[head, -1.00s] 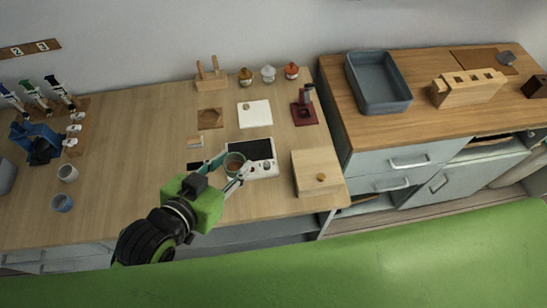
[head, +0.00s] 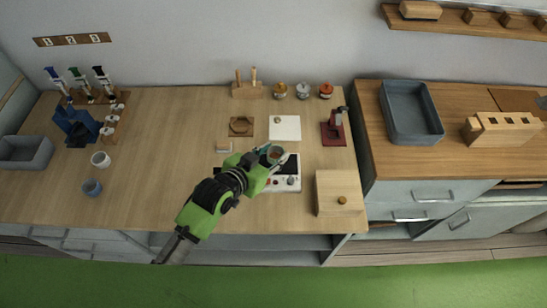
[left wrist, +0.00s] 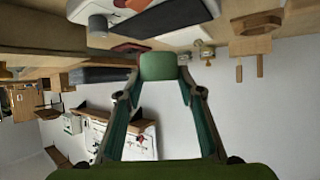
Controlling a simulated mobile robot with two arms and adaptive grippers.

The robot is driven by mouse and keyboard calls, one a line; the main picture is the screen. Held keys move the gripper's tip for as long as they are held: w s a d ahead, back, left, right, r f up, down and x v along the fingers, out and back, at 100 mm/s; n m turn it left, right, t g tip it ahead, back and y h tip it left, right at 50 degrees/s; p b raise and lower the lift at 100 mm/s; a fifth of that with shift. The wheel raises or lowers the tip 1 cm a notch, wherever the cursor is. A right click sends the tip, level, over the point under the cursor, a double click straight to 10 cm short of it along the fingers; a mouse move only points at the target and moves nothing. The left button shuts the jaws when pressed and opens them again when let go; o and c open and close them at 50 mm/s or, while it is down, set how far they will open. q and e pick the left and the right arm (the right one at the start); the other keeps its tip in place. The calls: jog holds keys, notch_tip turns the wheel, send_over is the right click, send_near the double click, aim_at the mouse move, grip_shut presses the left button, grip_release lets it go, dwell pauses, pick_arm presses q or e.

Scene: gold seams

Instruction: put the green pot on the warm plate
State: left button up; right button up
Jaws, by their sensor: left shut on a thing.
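The green pot (head: 274,153), round with brown contents, is held in my left gripper (head: 276,157). In the left wrist view the green pot (left wrist: 158,66) sits between the fingertips of my left gripper (left wrist: 160,72), which is shut on it. The warm plate (head: 286,184) is a white unit with a black top and knobs along its front. The pot appears over the back left part of the black top, which the gripper partly hides. The left wrist view shows a gap between pot and the surface. My right gripper is not in view.
A white square (head: 285,128) lies behind the warm plate. A wooden box with a knob (head: 335,194) stands to its right, and a dark red stand (head: 333,133) behind right. Small jars (head: 302,90) line the wall. The counter's middle left is clear.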

aim_at(271, 162)
pick_arm(q)
jog(key=shift+w+d+f, duration=0.15)
jog(key=shift+w+f, duration=0.25)
jog(key=shift+f, duration=0.1)
notch_tip(271, 162, down, 2)
jog(key=shift+s+f+p, duration=0.1)
jog(key=shift+p, duration=0.4)
jog(key=shift+f, duration=0.3)
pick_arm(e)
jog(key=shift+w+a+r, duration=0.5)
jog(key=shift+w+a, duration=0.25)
pick_arm(q)
jog(key=shift+f, duration=0.1)
jog(key=o, duration=0.3)
jog(key=shift+f, duration=0.1)
jog(key=o, duration=0.4)
jog(key=shift+o, duration=0.2)
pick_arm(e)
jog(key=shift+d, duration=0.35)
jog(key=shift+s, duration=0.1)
